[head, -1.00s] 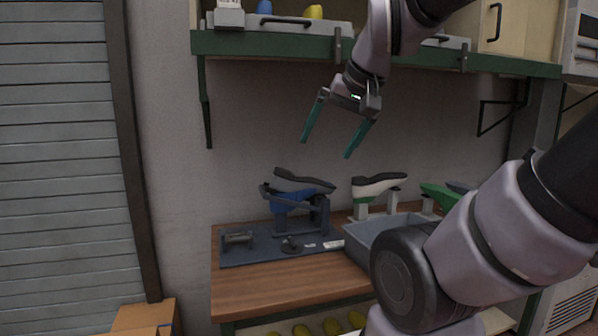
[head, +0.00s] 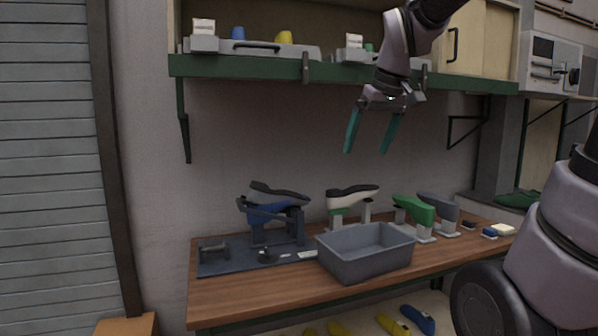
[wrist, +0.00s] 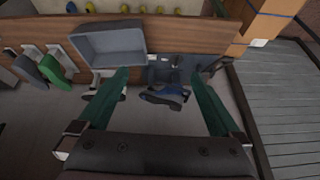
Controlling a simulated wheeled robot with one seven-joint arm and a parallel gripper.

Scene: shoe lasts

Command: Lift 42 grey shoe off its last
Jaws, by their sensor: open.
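A grey shoe (head: 438,208) sits on a pale stand at the right of the row on the bench, just right of a green shoe (head: 414,211). In the wrist view the grey shoe (wrist: 27,71) is at the far left. No size number is readable. My gripper (head: 366,151) is open and empty, pointing down in the air above the bench, well left of and higher than the grey shoe. In the wrist view, its green fingers (wrist: 161,75) spread either side of a blue shoe in a fixture, with nothing between them close up. The last inside the grey shoe is hidden.
A grey bin (head: 366,254) stands at the bench front. A white shoe (head: 351,196) is behind it. A dark fixture (head: 250,262) holds a blue shoe (head: 270,213) at left. A green-edged shelf (head: 330,73) hangs above. Small blocks (head: 495,232) lie at the right end.

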